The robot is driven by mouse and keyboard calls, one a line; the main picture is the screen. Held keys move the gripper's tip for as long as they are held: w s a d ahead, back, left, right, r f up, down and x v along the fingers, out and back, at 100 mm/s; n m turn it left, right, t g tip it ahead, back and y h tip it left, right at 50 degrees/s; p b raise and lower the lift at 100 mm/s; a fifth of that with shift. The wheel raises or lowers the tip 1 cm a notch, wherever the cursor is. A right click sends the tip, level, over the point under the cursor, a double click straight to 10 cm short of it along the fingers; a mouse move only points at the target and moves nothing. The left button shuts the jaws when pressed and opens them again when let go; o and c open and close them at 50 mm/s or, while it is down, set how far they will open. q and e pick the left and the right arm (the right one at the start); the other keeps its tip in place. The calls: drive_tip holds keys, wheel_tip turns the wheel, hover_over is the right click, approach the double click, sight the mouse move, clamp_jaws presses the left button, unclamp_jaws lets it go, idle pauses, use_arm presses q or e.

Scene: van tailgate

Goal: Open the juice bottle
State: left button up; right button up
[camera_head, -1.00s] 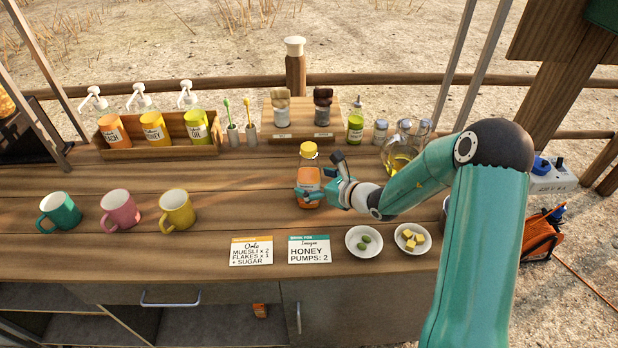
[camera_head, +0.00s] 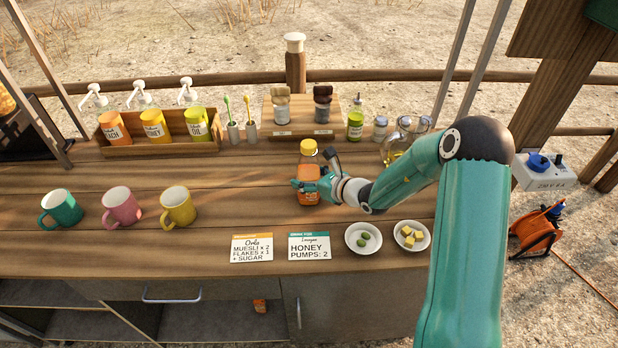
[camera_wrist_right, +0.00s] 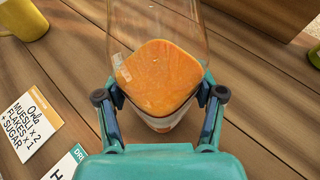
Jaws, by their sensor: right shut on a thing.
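The juice bottle (camera_head: 309,184) is clear with orange juice and a yellow cap (camera_head: 308,147), which is on its top. It stands upright on the wooden counter. My right gripper (camera_head: 310,186) is shut on the bottle's body, below the cap. In the right wrist view the bottle (camera_wrist_right: 160,75) sits between the two fingers (camera_wrist_right: 160,105), one on each side; the cap is out of that view. My left gripper is not in view.
Two small plates, with olives (camera_head: 363,239) and yellow cubes (camera_head: 411,236), stand in front right. Two cards (camera_head: 309,247) lie in front. Mugs (camera_head: 178,207) stand left. A wooden stand with two jars (camera_head: 323,104), a green bottle (camera_head: 355,120) and a glass jug (camera_head: 396,152) are behind.

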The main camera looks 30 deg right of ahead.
sight(312, 145)
drive_tip(key=shift+r, duration=0.15)
drive_tip(key=shift+r, duration=0.45)
wheel_tip(312, 145, up, 10)
wheel_tip(312, 145, up, 9)
drive_tip(key=shift+f+p, duration=0.1)
drive_tip(key=shift+p, duration=0.65)
drive_tip(key=o, duration=0.8)
drive_tip(key=c, duration=1)
